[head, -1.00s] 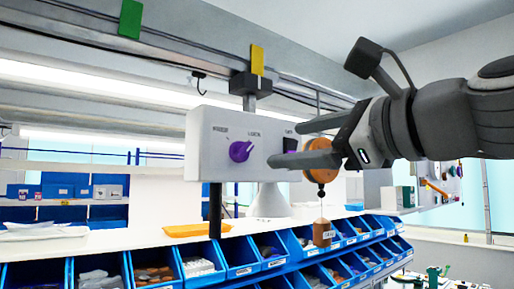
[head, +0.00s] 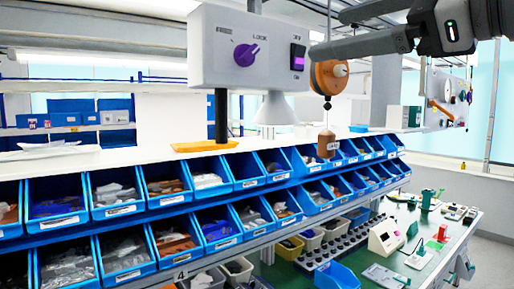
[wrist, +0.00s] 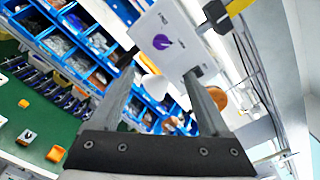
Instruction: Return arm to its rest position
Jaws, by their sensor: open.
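My gripper (head: 330,32) is at the upper right of the head view, open and empty, its fingers pointing left. In the wrist view my gripper (wrist: 160,95) has its two fingers spread apart with nothing between them. The grey switch box (head: 216,68) hangs left of the fingers, apart from them. Its purple rotary knob (head: 246,54) sits at a tilt on the front face, and the knob also shows in the wrist view (wrist: 162,42). A dark rocker switch (head: 297,57) with a lit purple part is on the box's right side.
An orange pulley (head: 328,78) with a hanging weight (head: 327,145) is just below the fingers. Rows of blue bins (head: 118,210) line the shelf below. A green bench (head: 425,225) at the lower right holds small devices.

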